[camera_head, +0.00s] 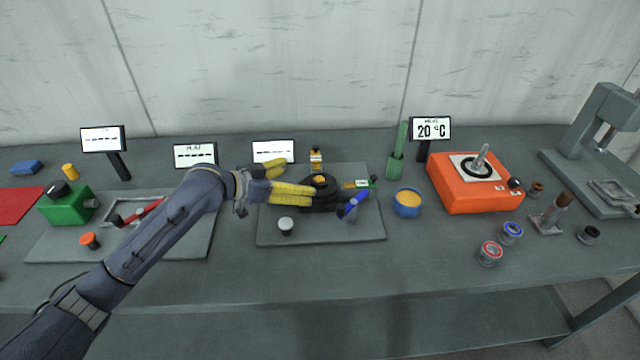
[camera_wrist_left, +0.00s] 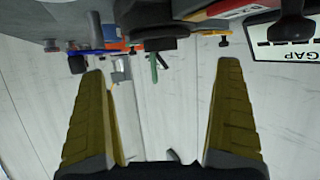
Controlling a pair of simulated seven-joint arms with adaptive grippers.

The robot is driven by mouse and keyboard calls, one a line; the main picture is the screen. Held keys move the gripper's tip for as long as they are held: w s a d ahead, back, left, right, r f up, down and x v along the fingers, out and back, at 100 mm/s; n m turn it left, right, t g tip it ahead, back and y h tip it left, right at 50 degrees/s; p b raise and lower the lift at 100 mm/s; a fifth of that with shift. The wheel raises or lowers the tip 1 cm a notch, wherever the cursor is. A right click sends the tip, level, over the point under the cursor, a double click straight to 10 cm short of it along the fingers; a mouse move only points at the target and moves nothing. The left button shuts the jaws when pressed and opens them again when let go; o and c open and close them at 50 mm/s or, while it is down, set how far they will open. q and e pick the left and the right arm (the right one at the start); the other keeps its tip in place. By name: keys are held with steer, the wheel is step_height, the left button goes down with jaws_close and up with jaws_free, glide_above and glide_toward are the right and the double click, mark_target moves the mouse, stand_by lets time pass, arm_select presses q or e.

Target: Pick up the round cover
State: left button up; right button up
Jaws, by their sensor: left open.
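A round black piece (camera_head: 320,187) with a small orange-yellow centre sits on a dark body on the middle grey plate (camera_head: 270,238); I cannot tell for sure that it is the round cover. My left gripper (camera_head: 300,178) is open, its yellow fingers reaching from the left to this piece, one finger partly in front of it. In the left wrist view the open fingers stand apart with nothing between them (camera_wrist_left: 160,100), and a dark round body (camera_wrist_left: 145,22) shows beyond the tips, upside down. My right gripper is not in view.
On the plate stand a small grey-topped knob (camera_head: 286,224), a small amber bottle (camera_head: 316,159) and a blue-handled tool (camera_head: 352,205). A blue bowl (camera_head: 408,203) and an orange hot plate (camera_head: 474,185) stand to the right. The front strip of the bench is clear.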

mark_target(321, 178)
arm_select(q)
steer(key=shift+x, duration=4.4)
steer(key=shift+a+f, duration=0.15)
steer(key=c, duration=1.4)
steer(key=shift+c, duration=0.4)
